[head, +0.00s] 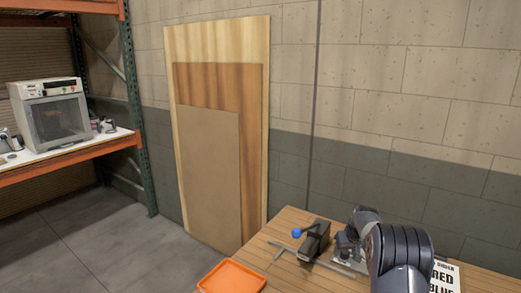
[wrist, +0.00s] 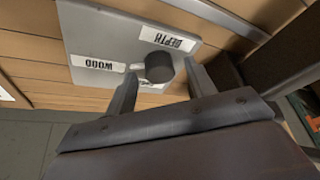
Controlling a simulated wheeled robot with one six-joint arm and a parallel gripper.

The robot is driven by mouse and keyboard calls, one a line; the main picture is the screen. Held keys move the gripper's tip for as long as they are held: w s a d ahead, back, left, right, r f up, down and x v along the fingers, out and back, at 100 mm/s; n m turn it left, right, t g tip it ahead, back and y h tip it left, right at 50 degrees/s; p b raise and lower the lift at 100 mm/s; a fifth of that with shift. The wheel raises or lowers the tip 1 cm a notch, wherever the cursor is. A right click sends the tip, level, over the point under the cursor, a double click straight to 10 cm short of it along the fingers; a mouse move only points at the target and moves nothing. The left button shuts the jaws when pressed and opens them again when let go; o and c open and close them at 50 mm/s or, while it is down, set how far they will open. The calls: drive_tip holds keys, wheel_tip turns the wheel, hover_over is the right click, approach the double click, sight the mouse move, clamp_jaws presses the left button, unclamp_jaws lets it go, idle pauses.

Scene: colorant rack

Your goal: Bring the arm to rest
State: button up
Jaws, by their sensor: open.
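In the wrist view my gripper (wrist: 160,72) is open, with one finger on each side of a dark round knob (wrist: 158,67). The knob stands on a grey plate (wrist: 95,35) labelled DEPTH and WOOD. I cannot tell whether the fingers touch the knob; gaps show beside it. In the head view my dark arm (head: 398,248) reaches over the wooden table (head: 290,222) at the lower right, and my fingers cannot be made out there.
An orange tray (head: 232,277) lies at the table's left corner. A dark device with a blue ball (head: 297,233) stands left of my arm. A printed sign (head: 446,275) is at its right. Boards (head: 215,130) lean on the wall; a shelf (head: 70,150) holds a white machine (head: 50,112).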

drive_tip(key=shift+n, duration=0.6)
drive_tip(key=b+v, duration=0.1)
drive_tip(key=v, duration=0.9)
drive_tip(key=shift+d+r+b, duration=0.25)
drive_tip(key=shift+r+b, duration=0.05)
drive_tip(key=shift+r, duration=0.1)
drive_tip(key=shift+s, duration=0.1)
drive_tip(key=shift+s, duration=0.15)
